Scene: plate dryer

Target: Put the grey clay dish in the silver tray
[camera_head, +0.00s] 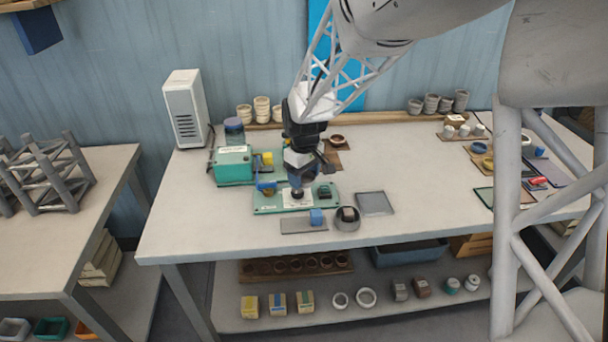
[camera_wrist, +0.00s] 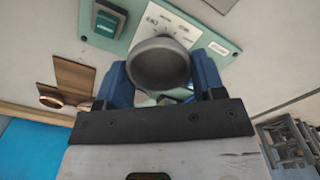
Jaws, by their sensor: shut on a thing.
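My gripper (camera_head: 297,176) is over the green base plate of a small machine in the head view.
A grey round bowl (camera_head: 347,224) with a dark block in it stands between gripper and tray. A blue cube (camera_head: 316,216) sits on a grey strip in front. The teal machine box (camera_head: 234,166) is on the left.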

